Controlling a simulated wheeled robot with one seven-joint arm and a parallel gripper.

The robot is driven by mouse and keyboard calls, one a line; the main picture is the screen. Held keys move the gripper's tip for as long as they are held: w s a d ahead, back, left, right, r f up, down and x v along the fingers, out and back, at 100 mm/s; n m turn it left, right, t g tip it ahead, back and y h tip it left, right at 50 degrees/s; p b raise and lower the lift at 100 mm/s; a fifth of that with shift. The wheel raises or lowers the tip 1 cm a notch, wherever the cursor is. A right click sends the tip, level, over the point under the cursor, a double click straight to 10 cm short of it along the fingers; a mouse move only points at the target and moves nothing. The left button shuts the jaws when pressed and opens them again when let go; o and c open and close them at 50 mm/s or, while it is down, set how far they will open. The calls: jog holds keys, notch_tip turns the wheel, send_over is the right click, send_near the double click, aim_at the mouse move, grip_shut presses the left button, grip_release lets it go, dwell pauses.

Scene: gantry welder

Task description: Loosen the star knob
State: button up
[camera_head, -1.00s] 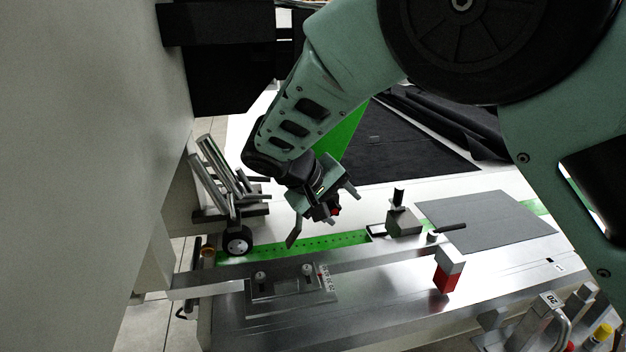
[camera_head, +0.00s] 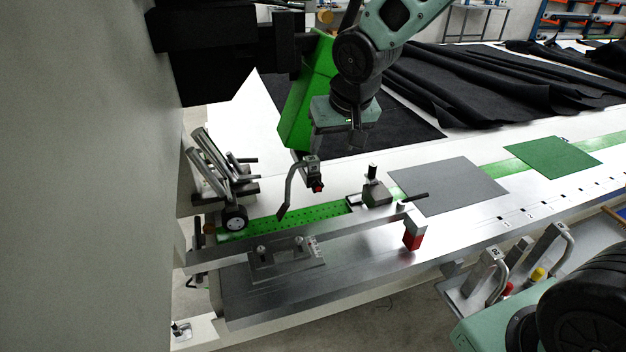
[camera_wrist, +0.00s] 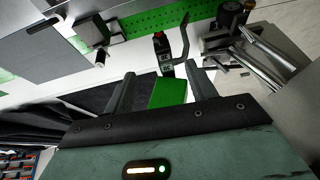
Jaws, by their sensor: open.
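I cannot tell for certain which part is the star knob. A grey clamp block (camera_head: 376,194) with a dark upright knob (camera_head: 372,171) stands on the table; this block also shows at the upper left in the wrist view (camera_wrist: 90,30). Two small round knobs stand on a metal plate (camera_head: 285,262) nearer the front. My gripper (camera_head: 336,142) is open and empty above the table, up and left of the clamp block. In the wrist view its fingers (camera_wrist: 158,74) are spread apart, with a green part (camera_wrist: 168,92) visible between them.
Grey angled rods (camera_head: 212,165) and a wheel (camera_head: 234,222) are at left. A grey sheet (camera_head: 452,187) lies flat at right.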

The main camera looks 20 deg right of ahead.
aim_at(318, 182)
jog(key=p+x, duration=0.1)
jog(key=x, duration=1.5)
jog(key=shift+f+p, duration=0.15)
jog(key=shift+p, duration=0.25)
jog(key=shift+c, duration=0.3)
jog(key=c, duration=0.9)
